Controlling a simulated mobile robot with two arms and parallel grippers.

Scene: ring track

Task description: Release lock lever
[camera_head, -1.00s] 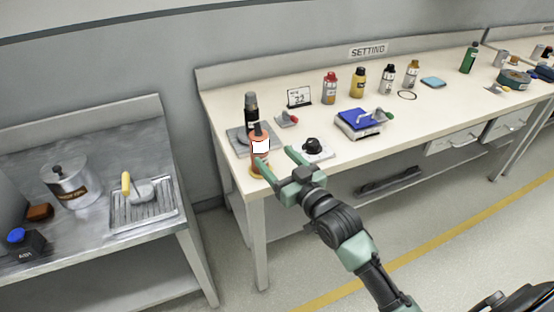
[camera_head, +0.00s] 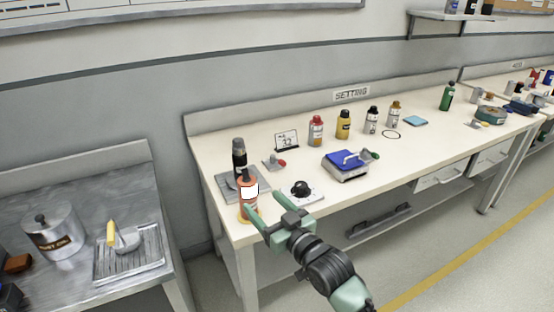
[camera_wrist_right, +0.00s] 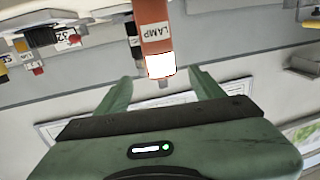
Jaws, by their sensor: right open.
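An orange lamp (camera_head: 247,211) with a white patch stands upright near the left front corner of the cream bench. In the wrist view, the lamp (camera_wrist_right: 154,27) carries the word LAMP. My right gripper (camera_head: 264,202) is open and empty beside it, its fingertips at about the lamp's near end in the wrist view (camera_wrist_right: 159,73). Whether they touch it I cannot tell. A small red-tipped lever (camera_head: 274,163) sits behind on the bench. Which one is the lock lever is unclear. My left gripper is out of view.
A dark bottle (camera_head: 239,158) stands behind the lamp on a grey plate (camera_head: 226,184). A black knob on a white plate (camera_head: 300,189) is close right of my gripper. Several bottles and a number card (camera_head: 286,140) stand at the back. A metal side table (camera_head: 110,162) is left.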

